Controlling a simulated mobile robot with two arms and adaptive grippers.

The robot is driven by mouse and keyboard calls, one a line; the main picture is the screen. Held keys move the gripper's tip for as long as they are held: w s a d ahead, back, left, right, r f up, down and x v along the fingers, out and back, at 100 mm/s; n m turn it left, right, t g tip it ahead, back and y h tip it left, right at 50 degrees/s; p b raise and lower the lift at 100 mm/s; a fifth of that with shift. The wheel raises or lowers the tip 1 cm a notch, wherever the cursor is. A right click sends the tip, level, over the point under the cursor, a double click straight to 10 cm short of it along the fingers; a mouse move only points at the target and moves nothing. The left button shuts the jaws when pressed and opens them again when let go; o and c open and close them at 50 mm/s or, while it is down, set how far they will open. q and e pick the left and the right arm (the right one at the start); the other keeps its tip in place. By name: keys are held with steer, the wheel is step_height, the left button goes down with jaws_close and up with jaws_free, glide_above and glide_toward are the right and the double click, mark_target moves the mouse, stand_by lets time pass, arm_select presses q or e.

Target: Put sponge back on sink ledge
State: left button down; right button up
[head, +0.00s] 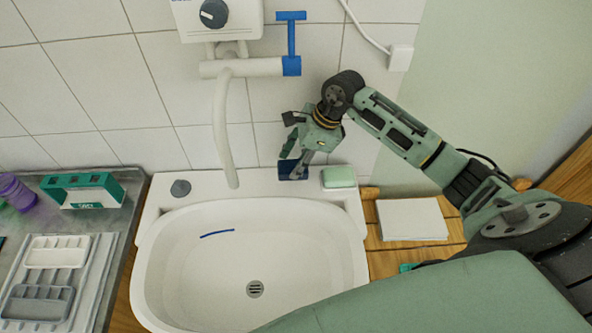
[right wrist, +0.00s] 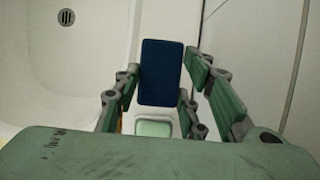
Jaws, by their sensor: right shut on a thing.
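A dark blue sponge (head: 291,171) is at the back ledge (head: 262,181) of the white sink, between the faucet spout and a pale green soap-like block (head: 339,176). My right gripper (head: 300,160) comes down over the sponge from above and is shut on it. In the right wrist view the sponge (right wrist: 162,72) sits between the fingers of the right gripper (right wrist: 163,82), with the pale green block (right wrist: 153,129) close beyond one end. I cannot tell whether the sponge touches the ledge. My left gripper is not in view.
The white faucet spout (head: 222,130) rises left of the gripper, with a blue-handled valve (head: 291,65) above. A dark round plug (head: 180,188) sits on the ledge's left end. The basin (head: 300,245) holds only a thin blue mark. A counter with trays (head: 58,251) stands left.

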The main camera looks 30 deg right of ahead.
step_height(320, 180, down, 4)
steer(key=shift+f+p, duration=0.15)
steer(key=shift+p, duration=0.4)
steer(key=shift+f, duration=0.1)
steer(key=shift+f+b, duration=0.2)
steer(key=shift+b, duration=0.1)
steer(key=o, duration=1.1)
steer(key=shift+r, duration=0.1)
